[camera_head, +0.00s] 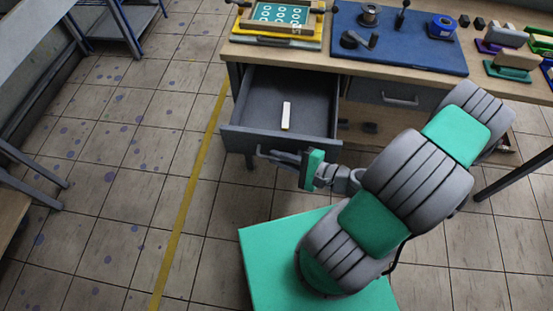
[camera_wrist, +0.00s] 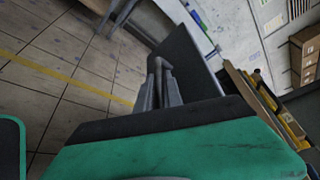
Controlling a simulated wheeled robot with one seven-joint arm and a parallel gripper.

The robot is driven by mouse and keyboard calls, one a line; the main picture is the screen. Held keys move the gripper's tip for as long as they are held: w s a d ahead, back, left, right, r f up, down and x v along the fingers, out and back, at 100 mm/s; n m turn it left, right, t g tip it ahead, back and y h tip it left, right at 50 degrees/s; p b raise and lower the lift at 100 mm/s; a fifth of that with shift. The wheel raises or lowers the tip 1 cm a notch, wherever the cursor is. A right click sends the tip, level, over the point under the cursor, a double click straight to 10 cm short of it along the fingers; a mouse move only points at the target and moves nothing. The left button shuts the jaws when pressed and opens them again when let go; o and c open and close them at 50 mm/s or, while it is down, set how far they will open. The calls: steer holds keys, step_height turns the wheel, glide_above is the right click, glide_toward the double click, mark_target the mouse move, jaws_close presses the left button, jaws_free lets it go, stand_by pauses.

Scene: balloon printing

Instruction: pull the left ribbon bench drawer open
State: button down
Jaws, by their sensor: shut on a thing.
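The left bench drawer (camera_head: 254,139) is pulled well out from under the bench top in the head view. A pale stick-shaped item (camera_head: 286,115) lies inside on its grey floor. My gripper (camera_head: 272,156) is at the drawer's front face, shut on its handle, which is mostly hidden by the fingers. In the wrist view my gripper (camera_wrist: 160,88) shows its fingers together around a grey bar, with the dark drawer front (camera_wrist: 187,65) just beyond.
The right drawer (camera_head: 400,97) is shut. The bench top (camera_head: 320,62) carries a yellow-framed print tray (camera_head: 275,40), a blue board (camera_head: 400,55) with tools, and several coloured blocks. Open tiled floor with a yellow line (camera_head: 190,190) lies to the left.

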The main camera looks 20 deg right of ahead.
steer(key=c, duration=1.8)
jaws_free()
steer(key=shift+o, duration=0.2)
steer(key=shift+d, duration=0.1)
steer(key=v, duration=0.7)
steer(key=shift+s+d, duration=0.25)
steer(key=shift+r, duration=0.1)
